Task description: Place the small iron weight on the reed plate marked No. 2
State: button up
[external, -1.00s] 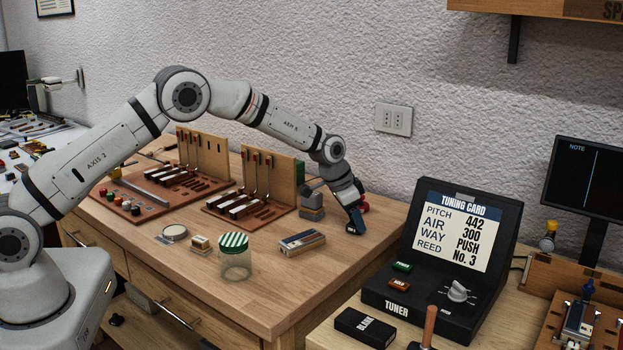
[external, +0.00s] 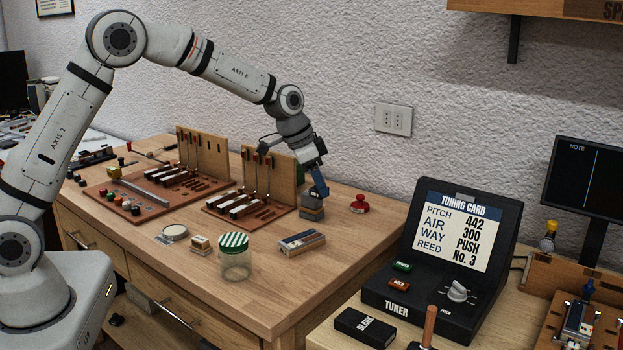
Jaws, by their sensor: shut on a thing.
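My gripper (external: 319,187) is at the back of the wooden bench, pointing down, with its blue fingers shut on a small dark thing. The thing is mostly hidden by the fingers, and I cannot tell for sure that it is the small iron weight. The fingers overlap the top of a short stack of grey and brown blocks (external: 311,212) in this view; I cannot tell whether they touch it. No reed plate with a readable No. 2 shows; the marks on the bench are too small.
Two wooden key-action models (external: 285,215) stand left of my gripper. A red round-topped object (external: 359,205) stands to its right. A jar with a green striped lid (external: 235,262) and a flat box (external: 302,242) are nearer the front.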

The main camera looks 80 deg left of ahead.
send_over(308, 237)
jog(key=s, duration=0.1)
jog(key=f, duration=0.3)
jog(key=f+p, duration=0.1)
jog(key=f, duration=0.1)
jog(key=shift+s, duration=0.25)
jog(key=shift+f, duration=2.3)
jog(key=shift+d, duration=0.1)
jog(key=shift+f, duration=0.1)
jog(key=o, duration=1.1)
